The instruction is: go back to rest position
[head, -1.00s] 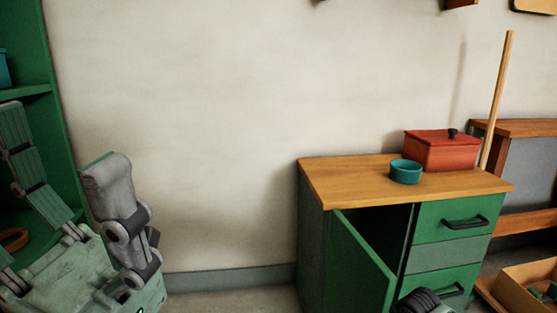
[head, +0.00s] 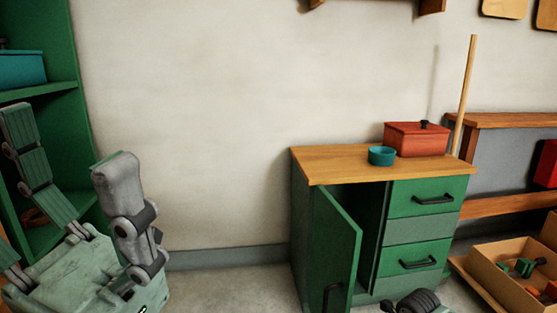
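A dark, rounded, ribbed part (head: 418,302) pokes in at the bottom edge, in front of the green cabinet (head: 415,228). No held object shows.
The cabinet's left door (head: 340,245) stands open. A teal bowl (head: 382,157) and a red lidded box (head: 416,140) sit on its wooden top. A wooden crate (head: 492,270) holds small parts at right. Green shelving (head: 50,93) stands left. Some floor is clear.

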